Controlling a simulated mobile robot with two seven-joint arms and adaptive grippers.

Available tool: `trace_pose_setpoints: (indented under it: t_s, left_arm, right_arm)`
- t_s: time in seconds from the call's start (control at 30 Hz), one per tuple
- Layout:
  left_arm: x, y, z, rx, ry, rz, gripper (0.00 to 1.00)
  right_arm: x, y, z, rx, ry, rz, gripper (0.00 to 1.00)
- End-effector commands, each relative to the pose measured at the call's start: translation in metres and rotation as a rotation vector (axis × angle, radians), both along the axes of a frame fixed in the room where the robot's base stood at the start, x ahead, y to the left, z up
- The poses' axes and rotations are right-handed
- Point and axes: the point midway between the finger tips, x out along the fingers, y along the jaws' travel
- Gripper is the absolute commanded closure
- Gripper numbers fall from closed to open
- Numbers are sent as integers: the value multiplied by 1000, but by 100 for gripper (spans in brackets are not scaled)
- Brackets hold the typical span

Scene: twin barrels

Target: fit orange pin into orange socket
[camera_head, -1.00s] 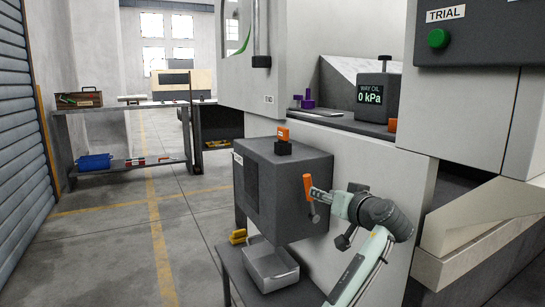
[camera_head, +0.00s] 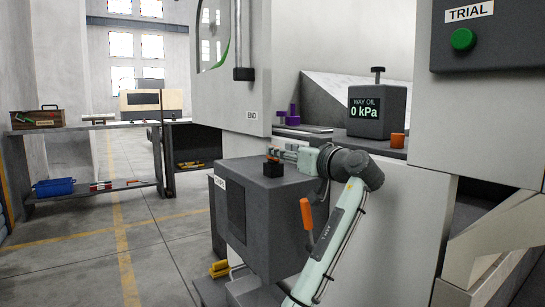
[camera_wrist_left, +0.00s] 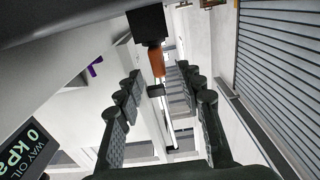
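An upright orange piece (camera_head: 271,158) stands in a small black block (camera_head: 273,168) on top of the dark grey box; I cannot tell whether it is the pin. It also shows in the left wrist view (camera_wrist_left: 156,62), next to the black block (camera_wrist_left: 147,22). My left gripper (camera_head: 285,152) is at this piece in the head view. In the left wrist view its fingers (camera_wrist_left: 162,105) are apart, with the orange piece ahead between them. My right gripper is not in view.
The dark grey box (camera_head: 275,222) has an orange-handled lever (camera_head: 307,214) on its side, close to my left arm. Purple parts (camera_head: 293,116) and the WAY OIL gauge (camera_head: 377,112) stand on the ledge. A workbench (camera_head: 90,125) is at left; floor before it is clear.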

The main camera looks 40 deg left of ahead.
Motion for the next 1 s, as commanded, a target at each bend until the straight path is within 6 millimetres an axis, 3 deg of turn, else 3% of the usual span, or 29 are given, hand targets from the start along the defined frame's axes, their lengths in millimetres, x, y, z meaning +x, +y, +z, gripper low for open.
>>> trace_pose_setpoints:
  t_s: [0.3,0.57,0.87,1.0]
  left_arm:
    - [17,41,1,0,2,2,62]
    - [19,44,0,-1,1,0,63]
    - [18,44,0,-1,1,0,100]
    - [18,44,0,-1,2,0,100]
  right_arm:
    - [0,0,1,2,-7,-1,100]
    - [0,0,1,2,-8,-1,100]
    - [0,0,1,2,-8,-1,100]
    - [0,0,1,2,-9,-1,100]
